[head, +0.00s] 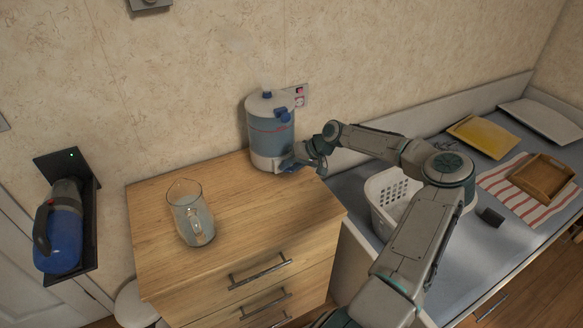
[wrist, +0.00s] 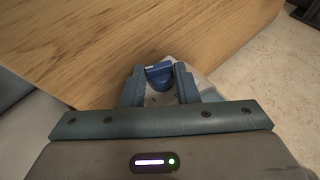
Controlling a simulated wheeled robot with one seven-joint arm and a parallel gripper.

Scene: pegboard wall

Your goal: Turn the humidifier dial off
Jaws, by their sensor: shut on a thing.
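The jaws are shut on the dial. In the head view the dial is hidden behind my gripper, and I cannot read its setting.
A glass pitcher (head: 191,213) stands on the dresser (head: 265,217), left of the humidifier. A white basket (head: 387,203) sits on the lower counter under my arm. A wall socket (head: 299,96) is behind the humidifier. A blue device (head: 62,230) sits in a black wall holder.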

